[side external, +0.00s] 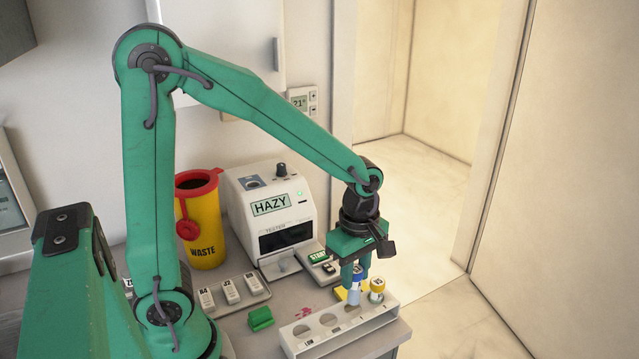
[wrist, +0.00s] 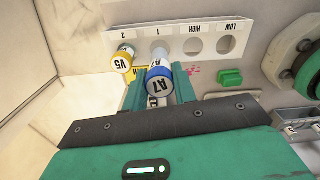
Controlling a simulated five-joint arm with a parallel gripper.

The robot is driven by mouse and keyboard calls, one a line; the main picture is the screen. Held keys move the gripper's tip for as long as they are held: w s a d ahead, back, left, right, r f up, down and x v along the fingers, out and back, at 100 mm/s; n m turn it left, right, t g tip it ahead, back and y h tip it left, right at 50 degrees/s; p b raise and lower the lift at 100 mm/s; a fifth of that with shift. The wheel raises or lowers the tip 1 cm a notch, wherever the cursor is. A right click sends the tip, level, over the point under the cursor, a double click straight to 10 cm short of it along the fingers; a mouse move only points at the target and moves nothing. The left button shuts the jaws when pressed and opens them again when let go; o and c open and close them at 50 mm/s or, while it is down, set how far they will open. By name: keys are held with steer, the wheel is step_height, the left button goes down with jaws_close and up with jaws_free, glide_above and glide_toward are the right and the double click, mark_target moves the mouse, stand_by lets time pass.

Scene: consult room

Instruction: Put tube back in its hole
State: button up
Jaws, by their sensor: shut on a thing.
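My gripper (side external: 353,283) is shut on a tube with a blue cap marked A7 (wrist: 159,79). The tube also shows in the side view (side external: 354,296), upright between the fingers. It is at the hole marked 1 of the white rack (side external: 352,329); I cannot tell whether its lower end is inside the hole. In the wrist view the rack (wrist: 177,45) has holes marked LOW, HIGH, 1 and 2. The LOW and HIGH holes are empty. A yellow-capped tube marked V5 (wrist: 121,62) stands in hole 2, close beside my gripper, also in the side view (side external: 376,288).
A green block (side external: 261,318) lies left of the rack, near pink spots (side external: 303,312). A tester reading HAZY (side external: 272,225) stands behind, with a START button box (side external: 318,262). A yellow waste bin (side external: 204,235) and a tray of labelled vials (side external: 245,302) are further left.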

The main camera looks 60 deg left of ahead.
mark_target(354, 292)
steer(key=shift+f, duration=2.8)
stand_by(0.9)
steer(key=o, duration=1.1)
steer(key=shift+r, duration=3.9)
